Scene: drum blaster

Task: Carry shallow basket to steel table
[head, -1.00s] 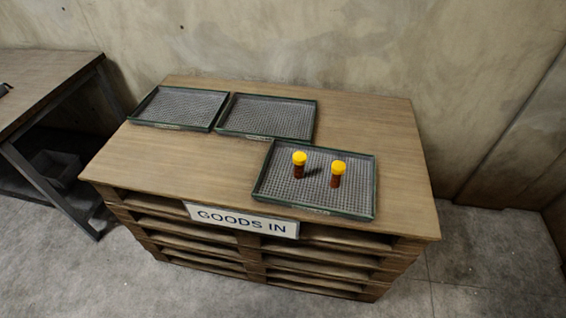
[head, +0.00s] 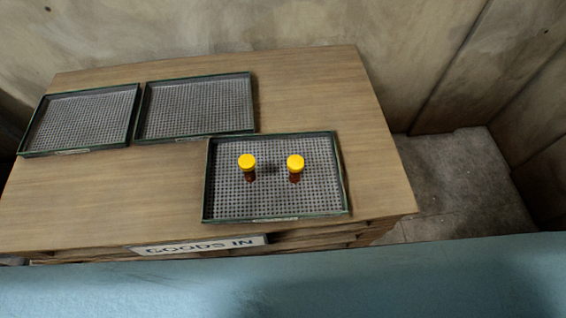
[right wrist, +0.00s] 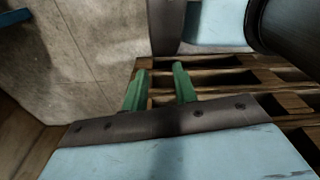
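A shallow basket (head: 275,209) with a dark green rim and grey mesh floor rests on the near right of the wooden pallet top. Two amber vials with yellow caps stand upright in it, a left vial (head: 247,164) and a right vial (head: 295,166). In the right wrist view my right gripper (right wrist: 161,73) has its two green fingers apart with nothing between them. It is beside the slatted pallet stack (right wrist: 225,78), and no basket shows in that view. My left gripper is not in view. No steel table shows now.
Two empty baskets stand at the back, a left one (head: 82,117) and a middle one (head: 195,106). The pallet top (head: 100,195) is clear at front left. A GOODS IN sign (head: 198,246) hangs on its front. A concrete wall (head: 300,20) stands close behind.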

